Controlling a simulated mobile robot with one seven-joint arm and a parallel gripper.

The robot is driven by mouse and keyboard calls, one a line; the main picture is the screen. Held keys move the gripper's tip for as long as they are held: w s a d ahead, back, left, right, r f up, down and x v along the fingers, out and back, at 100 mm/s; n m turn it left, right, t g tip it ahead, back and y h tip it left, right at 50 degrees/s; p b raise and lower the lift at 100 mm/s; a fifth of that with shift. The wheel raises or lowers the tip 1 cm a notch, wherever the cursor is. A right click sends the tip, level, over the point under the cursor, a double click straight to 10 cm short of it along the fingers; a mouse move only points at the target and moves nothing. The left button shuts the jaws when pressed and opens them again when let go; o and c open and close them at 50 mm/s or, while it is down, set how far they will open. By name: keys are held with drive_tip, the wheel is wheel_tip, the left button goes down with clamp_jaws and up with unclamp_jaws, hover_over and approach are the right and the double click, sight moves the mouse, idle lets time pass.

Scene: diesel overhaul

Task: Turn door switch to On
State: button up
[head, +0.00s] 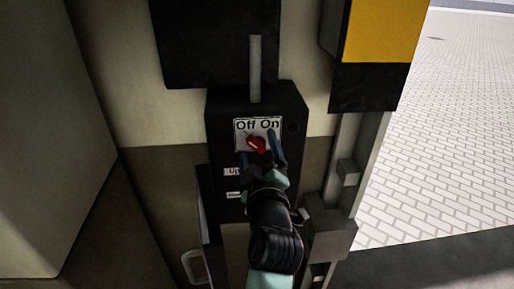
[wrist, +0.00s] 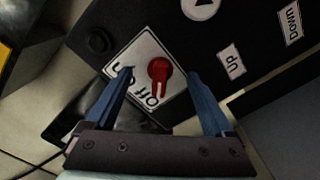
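The door switch is a red knob (head: 256,144) on a white plate (head: 240,126) marked Off and On, on a dark control box (head: 222,108). The knob also shows in the wrist view (wrist: 159,70); its narrow end points toward the Off label. My gripper (head: 263,152) is in front of the switch and partly covers the lower plate in the head view. In the wrist view my gripper (wrist: 160,77) is open, with one blue finger on each side of the knob and visible gaps between. Contact with the plate cannot be told.
Up (wrist: 230,63) and Down (wrist: 290,22) labels sit on the same box beside the switch. A round black button (wrist: 100,40) is near the plate. A grey vertical conduit (head: 255,68) rises above the box. A yellow and black block (head: 378,35) juts out at upper right.

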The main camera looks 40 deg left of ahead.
drive_tip(key=c, duration=1.3)
drive_tip(key=m+p, duration=0.1)
drive_tip(key=m, duration=0.3)
drive_tip(key=shift+r+p, duration=0.1)
drive_tip(key=shift+p, duration=0.25)
drive_tip(key=m+p, duration=0.1)
drive_tip(key=m, duration=0.4)
drive_tip(key=shift+w+d+p, duration=0.1)
drive_tip(key=shift+p, duration=0.3)
drive_tip(key=m+p, duration=0.2)
drive_tip(key=m, duration=0.3)
drive_tip(key=m+p, duration=0.1)
drive_tip(key=m, duration=0.3)
drive_tip(key=shift+w+d, duration=0.1)
drive_tip(key=o, duration=1.6)
